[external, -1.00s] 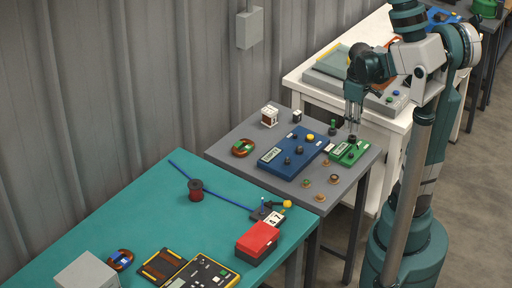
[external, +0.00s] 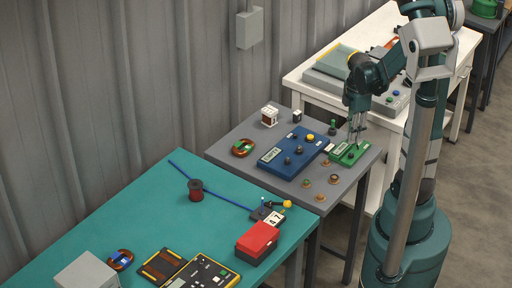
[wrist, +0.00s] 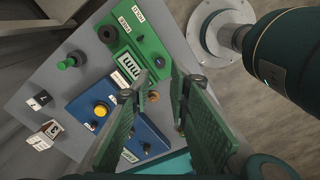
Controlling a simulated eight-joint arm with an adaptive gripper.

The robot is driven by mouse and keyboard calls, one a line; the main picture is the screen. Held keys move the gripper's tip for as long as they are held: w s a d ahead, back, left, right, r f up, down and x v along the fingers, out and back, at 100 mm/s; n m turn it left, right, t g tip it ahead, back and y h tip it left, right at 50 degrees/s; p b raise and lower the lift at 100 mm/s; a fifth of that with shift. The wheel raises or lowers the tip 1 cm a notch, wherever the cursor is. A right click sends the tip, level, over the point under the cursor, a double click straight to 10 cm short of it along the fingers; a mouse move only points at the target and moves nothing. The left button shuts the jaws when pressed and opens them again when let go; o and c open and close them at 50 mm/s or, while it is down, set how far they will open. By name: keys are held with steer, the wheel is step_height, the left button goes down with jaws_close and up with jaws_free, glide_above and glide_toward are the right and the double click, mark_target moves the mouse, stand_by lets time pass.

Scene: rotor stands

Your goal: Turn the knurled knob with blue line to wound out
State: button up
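A green instrument box (external: 350,153) with a display and knobs lies at the right of the grey table in the external view. In the wrist view the green box (wrist: 140,38) is at the upper centre, with a dark knob (wrist: 107,34) at its left. My gripper (external: 355,143) points down over the green box in the external view. In the wrist view my gripper's fingers (wrist: 160,95) stand apart, with a small brass-coloured part (wrist: 153,96) showing between them. Contact with a knob cannot be told.
A blue instrument box (external: 292,153) with dark knobs and a yellow button is left of the green box. Several small brass knobs (external: 308,184), a green-capped post (external: 332,127) and a white block (external: 269,115) stand on the grey table (external: 232,179). A red box (external: 257,240) is on the teal table.

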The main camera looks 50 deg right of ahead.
mark_target(351, 154)
steer(key=shift+f, duration=0.25)
stand_by(0.3)
steer(key=shift+f+b, duration=0.85)
steer(key=shift+f, duration=2.85)
steer(key=shift+c, duration=0.6)
jaws_close()
